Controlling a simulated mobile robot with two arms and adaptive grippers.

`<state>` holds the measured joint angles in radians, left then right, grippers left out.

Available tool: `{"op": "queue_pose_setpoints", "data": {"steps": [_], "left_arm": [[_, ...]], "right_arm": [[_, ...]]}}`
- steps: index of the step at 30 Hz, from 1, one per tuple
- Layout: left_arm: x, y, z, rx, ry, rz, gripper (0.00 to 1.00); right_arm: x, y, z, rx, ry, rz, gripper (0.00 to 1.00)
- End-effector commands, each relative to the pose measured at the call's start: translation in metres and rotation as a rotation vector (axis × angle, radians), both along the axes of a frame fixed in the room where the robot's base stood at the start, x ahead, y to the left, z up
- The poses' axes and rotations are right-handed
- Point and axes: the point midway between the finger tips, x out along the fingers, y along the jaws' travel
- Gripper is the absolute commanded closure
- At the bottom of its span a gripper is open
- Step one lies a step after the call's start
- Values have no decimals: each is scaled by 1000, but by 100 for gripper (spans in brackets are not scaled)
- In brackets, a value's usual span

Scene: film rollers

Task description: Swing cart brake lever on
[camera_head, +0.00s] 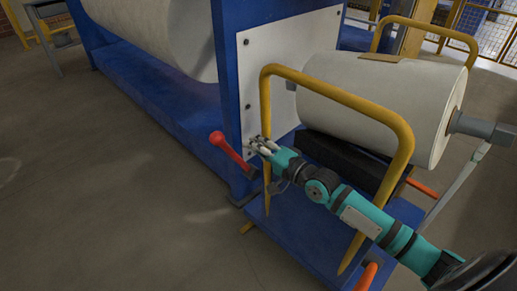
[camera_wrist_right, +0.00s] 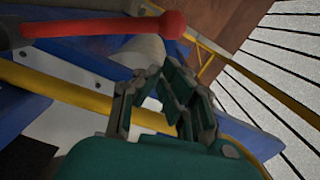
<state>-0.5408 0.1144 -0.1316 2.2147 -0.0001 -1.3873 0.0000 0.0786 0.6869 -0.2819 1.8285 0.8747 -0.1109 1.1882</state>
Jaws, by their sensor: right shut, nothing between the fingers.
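The brake lever (camera_head: 230,150) is a red bar with a round red knob at its upper left end. It slants down to the right toward the blue cart (camera_head: 295,240). My right gripper (camera_head: 258,143) is just right of the lever, near the cart's yellow rail, shut and empty. A small gap shows between its fingertips and the lever. In the right wrist view the lever (camera_wrist_right: 90,23) runs across the upper left, with its knob beyond the gripper fingers (camera_wrist_right: 165,85). The lever's lower end is partly hidden. My left gripper is not in view.
A yellow tube rail (camera_head: 340,93) arches over my right arm, close to it. A white film roll (camera_head: 380,95) rests on the cart behind it. A blue machine frame with a white plate (camera_head: 285,70) stands beside the cart. The floor at left (camera_head: 100,190) is clear.

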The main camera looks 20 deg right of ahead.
Motion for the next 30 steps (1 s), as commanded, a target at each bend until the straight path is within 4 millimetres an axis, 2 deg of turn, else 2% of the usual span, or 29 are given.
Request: {"op": "queue_pose_setpoints", "data": {"steps": [1, 6, 12, 26, 29, 30], "left_arm": [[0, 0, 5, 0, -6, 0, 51], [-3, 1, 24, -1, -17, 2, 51], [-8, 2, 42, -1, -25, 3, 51], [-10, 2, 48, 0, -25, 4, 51], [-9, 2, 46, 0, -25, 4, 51], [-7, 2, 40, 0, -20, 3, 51]], "right_arm": [[11, 4, 0, 3, -6, -2, 100], [39, 16, -1, 0, -4, -2, 100], [62, 25, -2, -1, -1, -2, 100], [68, 28, -2, -3, 0, -2, 100], [67, 30, -2, -11, -3, -1, 100], [67, 32, -2, -18, -5, -1, 100]]}}
